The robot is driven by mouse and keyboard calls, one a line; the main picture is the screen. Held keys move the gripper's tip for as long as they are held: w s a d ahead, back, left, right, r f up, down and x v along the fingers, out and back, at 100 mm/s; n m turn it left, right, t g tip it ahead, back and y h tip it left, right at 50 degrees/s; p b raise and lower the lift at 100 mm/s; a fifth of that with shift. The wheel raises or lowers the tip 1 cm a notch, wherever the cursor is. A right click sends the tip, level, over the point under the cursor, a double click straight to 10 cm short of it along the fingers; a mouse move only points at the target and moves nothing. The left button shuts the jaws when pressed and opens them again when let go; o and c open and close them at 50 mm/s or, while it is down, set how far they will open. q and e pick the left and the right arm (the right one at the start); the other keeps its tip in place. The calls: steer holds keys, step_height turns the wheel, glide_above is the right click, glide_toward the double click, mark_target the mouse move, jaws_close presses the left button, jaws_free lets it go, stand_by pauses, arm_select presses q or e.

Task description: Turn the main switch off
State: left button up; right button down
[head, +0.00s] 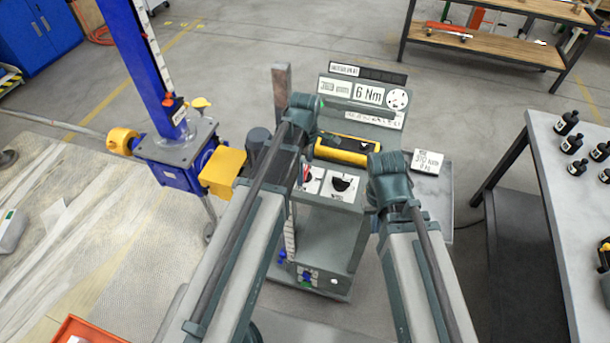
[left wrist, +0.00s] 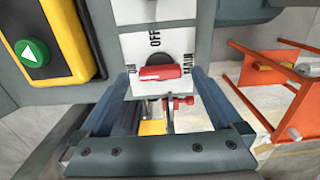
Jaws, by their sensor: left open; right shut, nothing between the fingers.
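The main switch shows in the left wrist view as a red handle (left wrist: 158,75) on a white plate (left wrist: 168,43). It lies nearly crosswise in the picture, with "OFF" printed above it and "MAIN" to its right. In the head view the switch plate (head: 309,180) is on the console, partly covered by my left arm. My left gripper (left wrist: 165,84) is open, its fingers on either side of the lower end of the plate, near the handle. I cannot tell whether they touch it. My right gripper (head: 388,165) is shut and empty, right of the console; its fingertips are hard to make out.
A green button (left wrist: 32,52) sits in a yellow frame left of the switch. A dial plate (head: 342,185) is beside the switch plate. A blue and yellow screw jack (head: 185,165) stands left. A labelled block (head: 427,162) and a table with black bottles (head: 550,135) are right.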

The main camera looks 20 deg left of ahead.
arm_select(q)
steer(key=shift+f, duration=0.5)
steer(key=shift+c, duration=0.3)
